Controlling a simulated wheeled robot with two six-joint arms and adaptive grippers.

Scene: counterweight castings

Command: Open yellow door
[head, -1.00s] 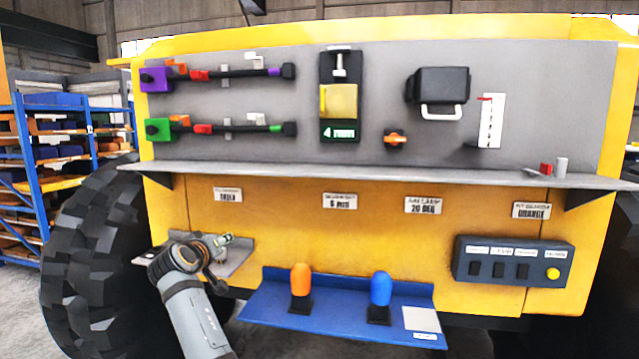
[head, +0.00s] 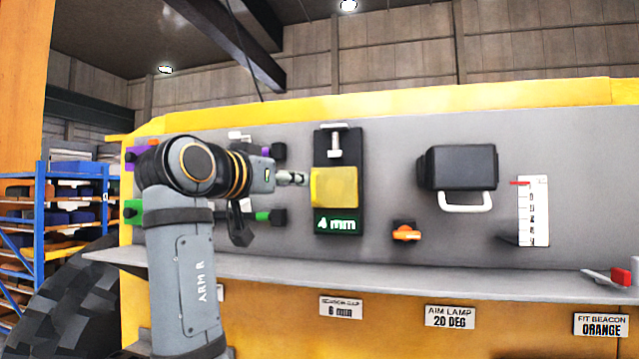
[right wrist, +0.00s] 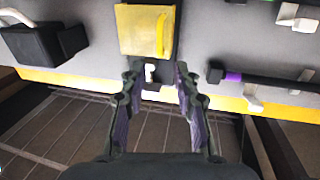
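The yellow door (head: 334,187) is a square plate on a black upright panel (head: 325,146), above a green "4 mm" display (head: 338,224). It looks closed. In the right wrist view, which is turned over, the yellow door (right wrist: 140,32) shows a raised yellow handle (right wrist: 160,35) along one side. My right gripper (head: 305,178), on the arm marked "ARM R", is just left of the door in the head view. In the right wrist view its two fingers (right wrist: 158,72) are apart with nothing between them, close to the door. My left gripper is not in view.
A white-handled black box (head: 458,168) and an orange knob (head: 406,232) are right of the panel. A grey shelf (head: 400,275) juts out below. Purple and green fittings (head: 133,211) are at the left, partly behind my arm. A white gauge (head: 532,211) is farther right.

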